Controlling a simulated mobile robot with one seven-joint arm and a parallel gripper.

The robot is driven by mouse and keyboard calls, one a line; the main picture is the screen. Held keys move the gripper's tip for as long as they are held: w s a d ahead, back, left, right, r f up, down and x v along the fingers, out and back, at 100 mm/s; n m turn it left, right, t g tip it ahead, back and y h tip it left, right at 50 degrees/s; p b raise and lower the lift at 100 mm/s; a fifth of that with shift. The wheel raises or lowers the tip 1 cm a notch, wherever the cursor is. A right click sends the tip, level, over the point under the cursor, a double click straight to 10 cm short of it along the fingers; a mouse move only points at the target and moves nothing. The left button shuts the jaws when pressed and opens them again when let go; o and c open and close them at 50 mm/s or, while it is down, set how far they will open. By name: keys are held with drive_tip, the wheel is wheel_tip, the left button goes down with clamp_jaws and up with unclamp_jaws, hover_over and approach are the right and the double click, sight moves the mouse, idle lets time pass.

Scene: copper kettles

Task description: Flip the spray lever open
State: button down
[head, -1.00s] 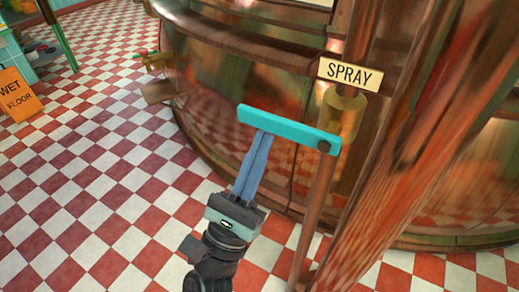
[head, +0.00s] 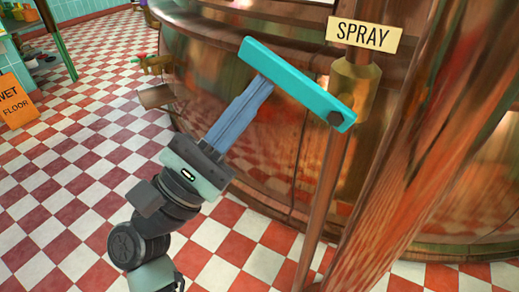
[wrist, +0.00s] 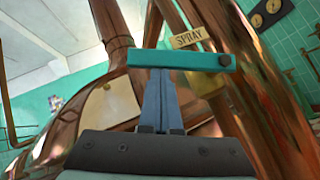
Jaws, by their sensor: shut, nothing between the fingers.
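The teal spray lever (head: 292,82) is a flat bar with a dark pivot bolt at its right end, on a copper pipe below the SPRAY sign (head: 364,35). In the head view it slants, its free left end higher than the pivot. My gripper (head: 264,84) is shut and empty, its blue fingertips at the lever's underside, left of the middle; they appear to touch it. In the wrist view the lever (wrist: 205,61) crosses just beyond my gripper's fingertips (wrist: 160,72), which are together. The exact contact is hidden behind the fingers.
The large copper kettle (head: 235,125) stands close behind the lever. The vertical copper pipe (head: 320,200) runs down below the pivot, and a wide copper column (head: 410,150) is at right. An orange wet floor sign (head: 13,100) stands far left. Checkered floor (head: 80,170) is clear at left.

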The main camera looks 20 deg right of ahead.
sight(264, 60)
drive_tip(key=r+m+g+b, duration=0.1)
drive_tip(key=m, duration=0.1)
drive_tip(key=r+m+g+b, duration=0.1)
drive_tip(key=m+g, duration=0.1)
drive_tip(key=r+m+g+b, duration=0.1)
drive_tip(key=m+g, duration=0.1)
drive_tip(key=shift+s+d+y+b, duration=0.2)
drive_tip(key=shift+s+y+b, duration=0.05)
drive_tip(key=shift+y+b, duration=0.1)
drive_tip(key=m, duration=0.1)
drive_tip(key=r+m+g+y+b, duration=0.1)
drive_tip(key=r+m+g, duration=0.1)
drive_tip(key=shift+s+d+r+m, duration=0.1)
drive_tip(key=shift+s+d+m, duration=0.2)
drive_tip(key=shift+s+d, duration=0.1)
drive_tip(key=shift+s+d+r+m+g+y, duration=0.3)
drive_tip(key=shift+s+d+r+m+y, duration=0.25)
drive_tip(key=shift+m+y, duration=0.35)
drive_tip(key=shift+s+d+r+m+g+y, duration=0.35)
drive_tip(key=shift+r+m+y, duration=0.35)
drive_tip(key=shift+m, duration=0.25)
drive_tip(key=shift+s+d+r+m+g+y, duration=0.25)
drive_tip(key=shift+s+d+r+m+y, duration=0.3)
drive_tip(key=shift+m+y, duration=0.35)
